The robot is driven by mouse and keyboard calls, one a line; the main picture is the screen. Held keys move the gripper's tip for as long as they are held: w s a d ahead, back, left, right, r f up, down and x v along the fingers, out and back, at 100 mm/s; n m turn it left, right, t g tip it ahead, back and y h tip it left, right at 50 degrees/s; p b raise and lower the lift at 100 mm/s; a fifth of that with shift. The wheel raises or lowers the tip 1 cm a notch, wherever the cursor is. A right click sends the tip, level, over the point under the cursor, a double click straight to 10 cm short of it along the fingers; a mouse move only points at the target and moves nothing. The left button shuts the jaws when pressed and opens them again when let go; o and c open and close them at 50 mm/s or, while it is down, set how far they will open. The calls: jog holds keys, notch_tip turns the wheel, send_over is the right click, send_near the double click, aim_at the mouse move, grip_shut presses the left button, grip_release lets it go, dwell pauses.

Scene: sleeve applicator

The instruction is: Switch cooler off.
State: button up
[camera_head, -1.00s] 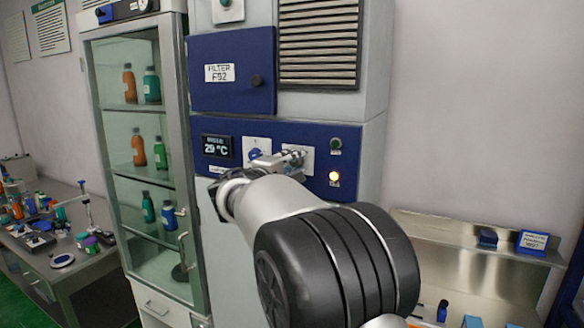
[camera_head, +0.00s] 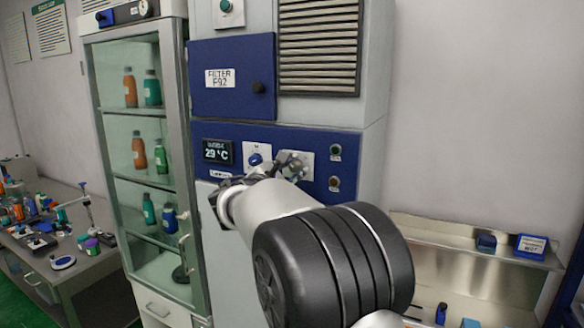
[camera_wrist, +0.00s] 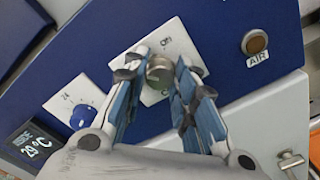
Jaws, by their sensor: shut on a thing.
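The cooler's blue control panel (camera_head: 352,140) carries a white switch plate with a metallic knob (camera_wrist: 159,72). In the head view my gripper (camera_head: 284,166) partly hides the knob. Left of it is a blue dial (camera_head: 256,159) on a white plate, and a display (camera_head: 217,151) reading 29 °C. The lower lamp (camera_head: 334,184) at the right is unlit.
An upper lamp (camera_head: 335,150) sits above the lower one. A glass cabinet (camera_head: 179,95) with bottles stands close on the left. A blue filter door (camera_head: 233,103) and a vent grille (camera_head: 319,45) are above the panel. A metal shelf (camera_head: 455,238) is at lower right.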

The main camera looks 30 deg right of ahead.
jog(key=shift+n, duration=0.3)
jog(key=o, duration=1.1)
jog(key=shift+c, duration=0.2)
jog(key=v, duration=1.2)
